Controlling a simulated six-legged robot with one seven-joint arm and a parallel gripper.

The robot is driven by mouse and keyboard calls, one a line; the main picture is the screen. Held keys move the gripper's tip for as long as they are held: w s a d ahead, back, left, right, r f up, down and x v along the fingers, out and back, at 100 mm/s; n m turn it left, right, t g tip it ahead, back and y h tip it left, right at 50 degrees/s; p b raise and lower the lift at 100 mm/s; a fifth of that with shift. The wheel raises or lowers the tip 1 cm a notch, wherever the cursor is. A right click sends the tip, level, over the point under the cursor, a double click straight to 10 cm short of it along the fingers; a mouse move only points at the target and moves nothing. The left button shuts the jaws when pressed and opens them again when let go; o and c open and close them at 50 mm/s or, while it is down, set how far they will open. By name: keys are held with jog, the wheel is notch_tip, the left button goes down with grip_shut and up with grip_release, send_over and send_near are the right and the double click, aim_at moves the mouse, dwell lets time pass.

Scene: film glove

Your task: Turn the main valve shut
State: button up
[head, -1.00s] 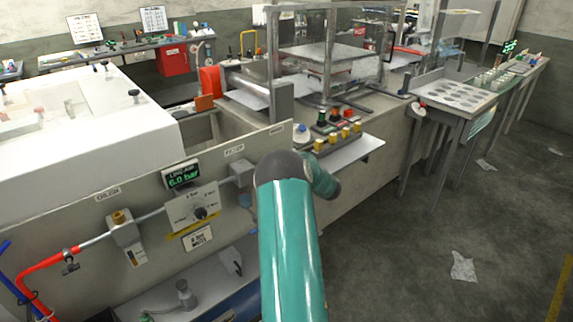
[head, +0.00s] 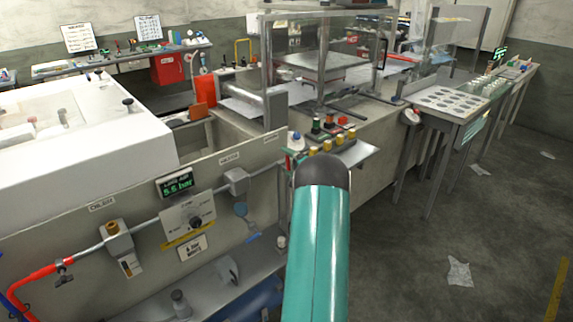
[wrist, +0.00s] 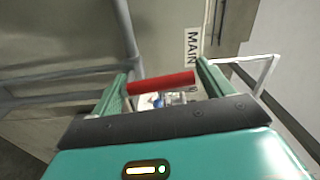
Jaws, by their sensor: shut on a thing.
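The main valve's red handle (wrist: 160,83) lies crosswise in the wrist view, between the two green fingers of my gripper (wrist: 163,73). The fingers are shut on the handle, one at each end of its visible length. A sign reading MAIN (wrist: 193,48) stands just beyond the right finger. A grey pipe (wrist: 126,30) runs down to the valve area. In the head view my teal arm hides the gripper and the valve. The valve body is mostly hidden in the wrist view too.
A pressure display (head: 176,184) reads about 5.5 bar above a dial plate (head: 190,220) on the beige panel. A red hose (head: 38,276) joins the pipe at left. A ledge with yellow buttons (head: 330,148) is just beyond my arm. Open floor (head: 400,270) lies to the right.

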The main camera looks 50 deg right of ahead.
jog(key=shift+m, duration=0.6)
jog(key=shift+d+r, duration=0.1)
jog(key=o, duration=1.3)
jog(key=shift+d, duration=0.1)
jog(key=shift+s, duration=0.1)
jog(key=v, duration=1.3)
jog(key=shift+s, duration=0.3)
